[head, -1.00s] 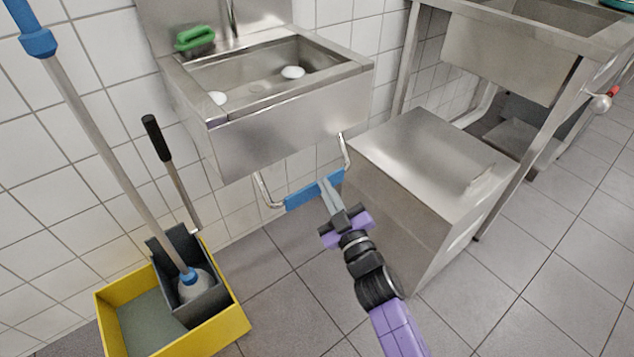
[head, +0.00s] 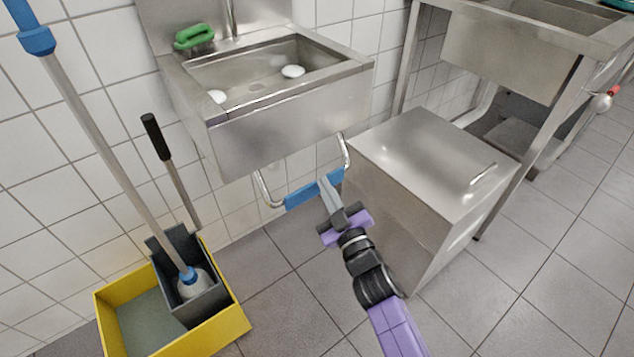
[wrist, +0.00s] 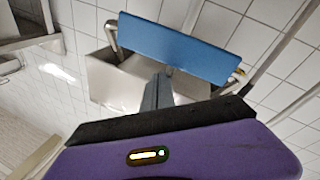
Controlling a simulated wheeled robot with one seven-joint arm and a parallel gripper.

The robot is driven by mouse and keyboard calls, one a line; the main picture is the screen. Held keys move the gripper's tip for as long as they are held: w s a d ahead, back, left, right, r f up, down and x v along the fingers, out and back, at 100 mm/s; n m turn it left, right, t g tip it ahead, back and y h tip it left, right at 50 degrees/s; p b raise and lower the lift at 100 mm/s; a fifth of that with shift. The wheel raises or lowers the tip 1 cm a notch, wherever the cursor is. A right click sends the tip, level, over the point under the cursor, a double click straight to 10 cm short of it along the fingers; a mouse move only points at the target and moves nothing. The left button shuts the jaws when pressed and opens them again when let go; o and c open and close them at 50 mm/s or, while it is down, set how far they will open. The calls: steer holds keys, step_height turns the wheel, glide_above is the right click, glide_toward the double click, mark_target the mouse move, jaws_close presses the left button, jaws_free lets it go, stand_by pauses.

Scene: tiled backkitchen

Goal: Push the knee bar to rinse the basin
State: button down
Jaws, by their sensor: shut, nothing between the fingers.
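The knee bar (head: 301,197) is a blue pad on a bent metal tube under the front of the steel basin (head: 290,118). In the wrist view the blue pad (wrist: 172,48) fills the upper middle, tilted. My gripper (head: 324,181) is shut and empty, its fingertips overlapping the right part of the pad in the head view. In the wrist view the fingertips (wrist: 164,76) reach the pad's lower edge; I cannot tell whether they press on it. Two white pieces (head: 292,72) lie in the basin. No water is clearly visible.
A steel cabinet (head: 425,155) stands close to the right of my gripper. A yellow tub (head: 236,325) with a grey insert and long-handled tools stands at the left. Tiled floor is clear between tub and cabinet.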

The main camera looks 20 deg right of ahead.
mark_target(318, 187)
steer(key=shift+w+a+f+b, duration=0.2)
steer(key=shift+w+f+b, duration=0.2)
steer(key=shift+w+b, duration=0.2)
stand_by(0.9)
steer(key=shift+w+f, duration=0.25)
steer(key=shift+f, duration=0.1)
stand_by(0.3)
steer(key=shift+w+a+f+b, duration=0.3)
steer(key=shift+w+b, duration=0.3)
steer(key=shift+b, duration=0.3)
stand_by(0.5)
steer(key=shift+s+d, duration=0.1)
stand_by(0.5)
steer(key=shift+s+d+r+p, duration=0.25)
steer(key=shift+s+r+p, duration=0.3)
steer(key=shift+s+p, duration=0.4)
steer(key=shift+s+d+r+p, duration=0.25)
steer(key=shift+s+r+p, duration=0.35)
steer(key=shift+p, duration=0.6)
